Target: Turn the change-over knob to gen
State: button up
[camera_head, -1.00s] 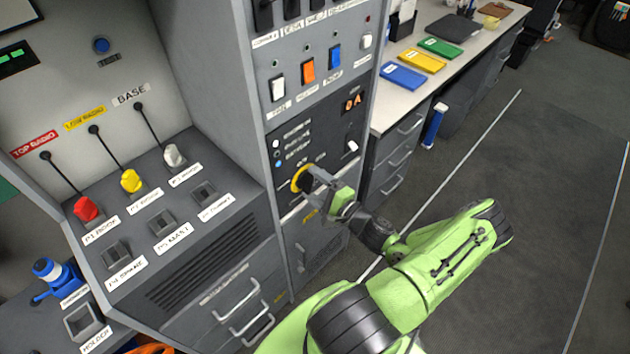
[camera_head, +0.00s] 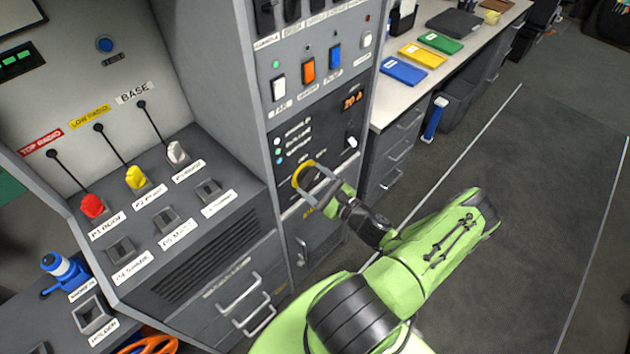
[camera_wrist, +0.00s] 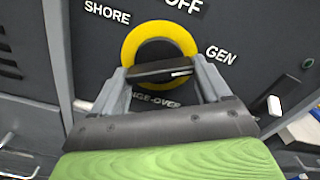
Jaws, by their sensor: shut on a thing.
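The change-over knob (camera_wrist: 158,70) is a dark bar with a white pointer mark at its right end, inside a yellow ring (camera_wrist: 134,42). The bar lies nearly level in the wrist view, its mark to the right, below the GEN label (camera_wrist: 221,55). SHORE is at upper left and OFF at the top. My gripper (camera_wrist: 166,77) is shut on the knob, one finger at each end of the bar. In the head view the yellow ring (camera_head: 297,177) shows on the cabinet front, with my gripper (camera_head: 312,182) across it.
A white toggle (camera_wrist: 274,105) sits right of the knob. A desk (camera_head: 392,98) with folders stands right of the cabinet. Floor at right is clear.

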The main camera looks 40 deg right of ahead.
dwell(0.5)
jog(key=o, duration=1)
jog(key=s, duration=1.5)
jog(key=shift+s+d+p, duration=0.2)
jog(key=shift+s+p, duration=0.2)
jog(key=w+a+r+n+g+y+p, duration=0.15)
jog(key=w+a+r+n+g, duration=0.25)
jog(key=a+r+n+g, duration=0.5)
jog(key=w+a+r+n+g+y, duration=0.3)
jog(key=w+a+r+n+g, duration=0.25)
jog(key=n, duration=0.65)
jog(key=s+a+r+n+h, duration=0.1)
jog(key=s+a+r+n, duration=0.2)
jog(key=r, duration=0.2)
jog(key=s+a+r+n+t+h, duration=0.1)
jog(key=s+a+r+n+h, duration=0.1)
jog(key=r, duration=0.3)
jog(key=s+a+r+n+t+h, duration=0.1)
jog(key=s+a+r+n+h, duration=0.1)
jog(key=s+a+r+n, duration=0.1)
jog(key=shift+s+a+r+n+p, duration=0.15)
jog(key=shift+s+a+r, duration=0.1)
jog(key=shift+r, duration=0.2)
jog(key=shift+s+a+r+n+p, duration=0.1)
jog(key=shift+s+a+r, duration=0.1)
jog(key=shift+r, duration=0.25)
jog(key=shift+s+a+r+n+p, duration=0.15)
jog(key=shift+s+a+r, duration=0.1)
jog(key=shift+r, duration=0.2)
